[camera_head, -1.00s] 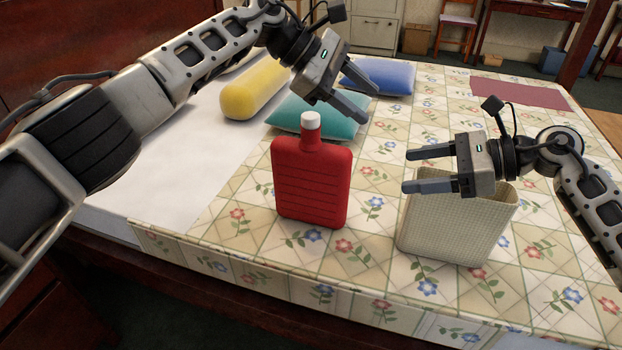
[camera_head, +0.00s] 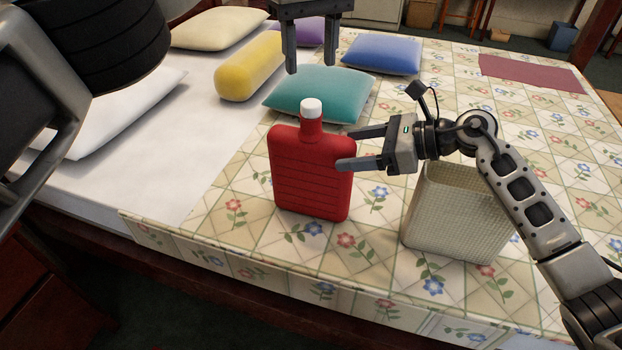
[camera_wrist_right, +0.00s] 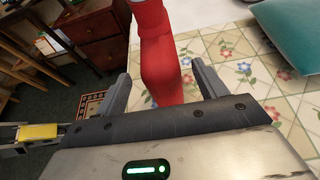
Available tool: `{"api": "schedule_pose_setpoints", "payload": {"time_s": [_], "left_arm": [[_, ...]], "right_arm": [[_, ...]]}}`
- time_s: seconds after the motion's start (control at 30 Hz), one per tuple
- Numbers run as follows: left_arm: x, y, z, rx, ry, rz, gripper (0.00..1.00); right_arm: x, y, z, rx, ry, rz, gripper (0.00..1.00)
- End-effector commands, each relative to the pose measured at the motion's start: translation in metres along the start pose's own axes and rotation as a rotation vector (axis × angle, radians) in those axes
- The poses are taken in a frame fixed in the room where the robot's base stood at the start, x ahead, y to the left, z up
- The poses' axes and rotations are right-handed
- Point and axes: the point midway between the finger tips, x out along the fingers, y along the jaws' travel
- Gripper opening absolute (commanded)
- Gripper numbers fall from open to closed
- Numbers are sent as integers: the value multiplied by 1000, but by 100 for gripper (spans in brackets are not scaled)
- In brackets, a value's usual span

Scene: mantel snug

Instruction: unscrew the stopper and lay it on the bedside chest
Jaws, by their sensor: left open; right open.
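A red hot-water bottle (camera_head: 311,175) stands upright on the bed's flowered quilt. Its white stopper (camera_head: 312,107) sits on top of its neck. My left gripper (camera_head: 312,70) is open, pointing down, behind and above the stopper in the picture and clear of it. My right gripper (camera_head: 342,150) is open at the bottle's right side. In the right wrist view the red bottle (camera_wrist_right: 160,65) stands between the open fingers (camera_wrist_right: 160,85); contact cannot be told. A dark red wooden chest with drawers shows at lower left (camera_head: 40,300) and in the wrist view (camera_wrist_right: 95,25).
A cream woven cover or basket (camera_head: 455,215) stands on the quilt right of the bottle, beneath my right arm. A teal cushion (camera_head: 320,93), yellow bolster (camera_head: 250,68) and blue cushion (camera_head: 382,54) lie behind. The quilt in front of the bottle is clear.

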Motion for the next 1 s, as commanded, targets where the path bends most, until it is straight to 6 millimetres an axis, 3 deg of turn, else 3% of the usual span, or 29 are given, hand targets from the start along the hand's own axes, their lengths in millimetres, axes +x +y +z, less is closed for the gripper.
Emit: {"api": "schedule_pose_setpoints", "payload": {"time_s": [0.1,0.3,0.7,0.93,0.97,1.0], "left_arm": [[0,0,0,0,-1,1,49],[0,0,0,0,-1,1,49],[0,0,0,0,-1,1,49],[0,0,0,0,-1,1,49],[0,0,0,0,-1,1,49],[0,0,0,0,-1,1,49]], "right_arm": [[22,0,1,0,-2,2,71],[43,0,0,0,-2,0,71],[49,0,0,-1,0,-1,71],[49,0,0,0,0,-1,7],[49,0,0,0,0,-1,0],[49,0,0,0,0,-1,0]]}}
